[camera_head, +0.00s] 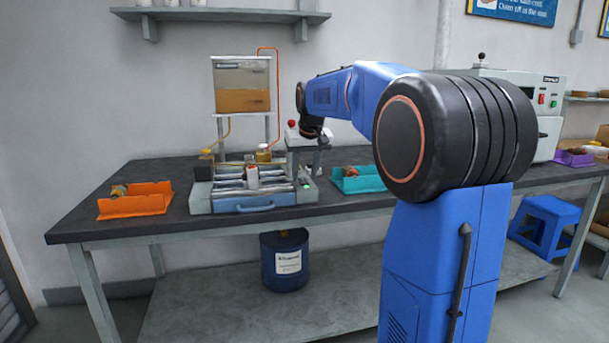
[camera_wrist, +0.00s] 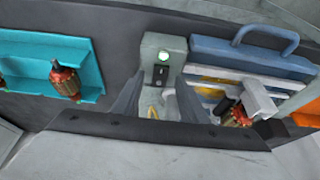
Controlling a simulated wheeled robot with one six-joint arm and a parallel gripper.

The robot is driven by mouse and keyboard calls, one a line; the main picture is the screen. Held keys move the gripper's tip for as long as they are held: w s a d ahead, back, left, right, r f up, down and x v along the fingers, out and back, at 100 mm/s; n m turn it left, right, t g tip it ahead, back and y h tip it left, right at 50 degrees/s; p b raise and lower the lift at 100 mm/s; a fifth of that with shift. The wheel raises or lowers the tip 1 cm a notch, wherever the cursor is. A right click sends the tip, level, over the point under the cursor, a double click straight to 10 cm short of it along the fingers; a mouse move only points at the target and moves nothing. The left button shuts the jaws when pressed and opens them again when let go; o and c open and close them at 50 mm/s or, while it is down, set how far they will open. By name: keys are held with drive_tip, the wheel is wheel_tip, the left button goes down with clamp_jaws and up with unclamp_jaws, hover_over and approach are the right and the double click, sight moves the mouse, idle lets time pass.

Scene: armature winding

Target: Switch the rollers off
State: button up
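The roller unit (camera_head: 241,207) stands on the bench with bright rollers across its top and a blue handle in front. Its grey switch box (camera_head: 306,190) is at the unit's right end. In the wrist view the switch box (camera_wrist: 151,48) shows a lit green lamp (camera_wrist: 165,57) and a black rocker switch (camera_wrist: 161,76). My gripper (camera_head: 307,168) is above the switch box, pointing down. In the wrist view my gripper (camera_wrist: 160,90) is open, its two fingers apart with nothing held between them, and the switch shows between them. I cannot tell the rocker's position.
A copper-wound armature (camera_wrist: 236,117) lies at the rollers beside a grey block (camera_wrist: 259,98). A teal tray (camera_head: 362,184) is right of the unit, an orange tray (camera_head: 134,207) left. A resin tank (camera_head: 241,87) stands behind. The bench front (camera_head: 330,208) is clear.

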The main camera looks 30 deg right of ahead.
drive_tip(key=shift+w+f, duration=0.1)
drive_tip(key=shift+f, duration=0.25)
clamp_jaws()
drive_tip(key=shift+w, duration=0.15)
drive_tip(key=shift+w+d+r+g+y, duration=0.1)
drive_tip(key=shift+w+g+y, duration=0.1)
drive_tip(key=shift+g, duration=0.45)
drive_tip(key=shift+w+d+r+g+y, duration=0.1)
drive_tip(key=shift+w+g+y, duration=0.1)
drive_tip(key=shift+g, duration=0.45)
drive_tip(key=shift+s, duration=0.1)
